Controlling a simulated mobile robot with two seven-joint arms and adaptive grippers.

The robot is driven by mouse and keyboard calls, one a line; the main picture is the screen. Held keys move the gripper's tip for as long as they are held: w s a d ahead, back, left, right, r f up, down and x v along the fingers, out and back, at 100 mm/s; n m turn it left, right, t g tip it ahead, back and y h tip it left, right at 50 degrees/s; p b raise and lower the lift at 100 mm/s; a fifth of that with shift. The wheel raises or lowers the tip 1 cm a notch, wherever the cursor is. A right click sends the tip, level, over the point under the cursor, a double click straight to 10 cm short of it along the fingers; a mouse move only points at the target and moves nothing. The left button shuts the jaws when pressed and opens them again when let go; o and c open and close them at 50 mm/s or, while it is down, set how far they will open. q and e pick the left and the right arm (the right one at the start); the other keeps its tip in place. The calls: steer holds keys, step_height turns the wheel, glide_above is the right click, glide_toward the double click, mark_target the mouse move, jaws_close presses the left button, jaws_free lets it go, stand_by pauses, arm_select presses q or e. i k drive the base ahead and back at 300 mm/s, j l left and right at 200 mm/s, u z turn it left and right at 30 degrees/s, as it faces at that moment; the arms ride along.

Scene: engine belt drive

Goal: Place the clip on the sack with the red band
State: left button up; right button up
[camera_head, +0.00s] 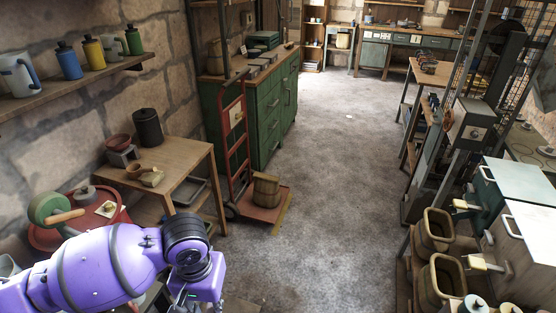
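I cannot make out a clip or a sack with a red band in the head view. My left arm, purple, reaches in from the lower left. Its gripper (190,296) is at the bottom edge, mostly cut off by the frame and hidden by the wrist, so its fingers do not show clearly. My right gripper is not in view.
A wooden table (178,158) with pots stands left, behind my arm. A red hand truck (236,150) carries a wooden bucket (266,189) beside a green cabinet (268,118). The middle floor is clear.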

mark_target(266, 176)
steer(key=i+u, duration=0.25)
steer(key=i, duration=0.35)
steer(key=i+l+u, duration=0.3)
steer(key=i, duration=0.25)
steer(key=i+l+u, duration=0.15)
steer(key=i+l, duration=0.2)
steer(key=i+l+u, duration=0.15)
steer(key=i+l, duration=0.15)
steer(key=i+l+u, duration=0.15)
steer(key=i+l, duration=0.15)
steer(key=l, duration=0.15)
steer(key=i+l+u, duration=0.15)
steer(key=l, duration=0.3)
steer(key=i+l, duration=0.15)
steer(key=l, duration=0.2)
steer(key=i+l+u, duration=0.1)
steer(key=l, duration=0.3)
steer(key=i+l, duration=0.25)
steer(key=l+u, duration=0.05)
steer(key=l, duration=0.05)
